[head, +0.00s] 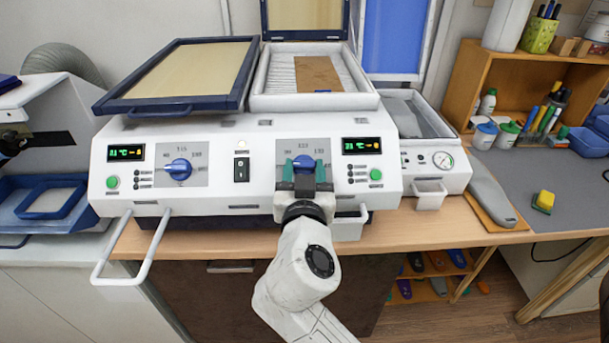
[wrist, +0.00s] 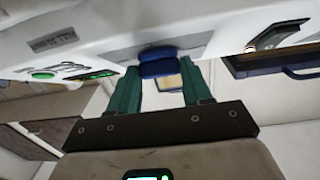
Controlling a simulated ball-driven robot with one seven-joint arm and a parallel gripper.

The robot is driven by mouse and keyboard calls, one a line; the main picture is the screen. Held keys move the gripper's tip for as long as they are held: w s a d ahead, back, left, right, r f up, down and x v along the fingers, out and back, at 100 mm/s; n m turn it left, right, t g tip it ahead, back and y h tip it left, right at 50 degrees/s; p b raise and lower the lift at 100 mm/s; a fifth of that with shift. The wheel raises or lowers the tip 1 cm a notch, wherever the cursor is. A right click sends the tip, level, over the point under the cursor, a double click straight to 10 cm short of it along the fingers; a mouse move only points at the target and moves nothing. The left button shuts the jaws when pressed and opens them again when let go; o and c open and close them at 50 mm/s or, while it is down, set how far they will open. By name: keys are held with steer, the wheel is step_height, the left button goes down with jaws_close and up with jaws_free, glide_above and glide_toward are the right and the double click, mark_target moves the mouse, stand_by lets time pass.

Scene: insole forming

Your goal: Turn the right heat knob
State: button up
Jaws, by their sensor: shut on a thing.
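The right heat knob (head: 304,162) is blue and sits on a grey dial plate (head: 283,154) at the right of the white machine's front. My gripper (head: 304,173) is at this knob, with a green finger on each side of it, shut on it. In the wrist view the blue knob (wrist: 160,62) shows between the tips of the two green fingers of my gripper (wrist: 160,82). The fingers hide part of the dial. The right display (head: 362,146) is lit, but I cannot read its figures surely.
The left heat knob (head: 180,169) is on its own dial. A black switch (head: 241,168) lies between the dials. A white handle (head: 135,262) juts out at the front left. A yellow sponge (head: 543,201) lies on the grey mat at right.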

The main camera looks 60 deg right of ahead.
steer(key=m+g+b, duration=0.1)
steer(key=b, duration=0.1)
steer(key=m+g+h+b, duration=0.1)
steer(key=m+b, duration=0.1)
steer(key=m+g+b, duration=0.1)
steer(key=m+b, duration=0.1)
steer(key=shift+w+a+f+g+h+b, duration=0.2)
steer(key=shift+w+f+g+h+b, duration=0.1)
steer(key=shift+w+g+b, duration=0.1)
steer(key=m+g+b, duration=0.1)
steer(key=m+b, duration=0.1)
steer(key=m+g+b, duration=0.1)
steer(key=g+b, duration=0.1)
steer(key=shift+w+r+m, duration=0.1)
steer(key=shift+r+m, duration=0.1)
steer(key=shift+m, duration=0.2)
steer(key=shift+r+m+g+b, duration=0.2)
steer(key=shift+m+g+b, duration=0.6)
steer(key=shift+m, duration=0.2)
steer(key=o, duration=1.1)
steer(key=shift+r, duration=0.1)
steer(key=shift+c, duration=0.2)
steer(key=shift+a, duration=0.1)
steer(key=a+r+b, duration=0.1)
steer(key=a, duration=0.9)
steer(key=shift+s+a+r, duration=0.25)
steer(key=shift+s, duration=0.2)
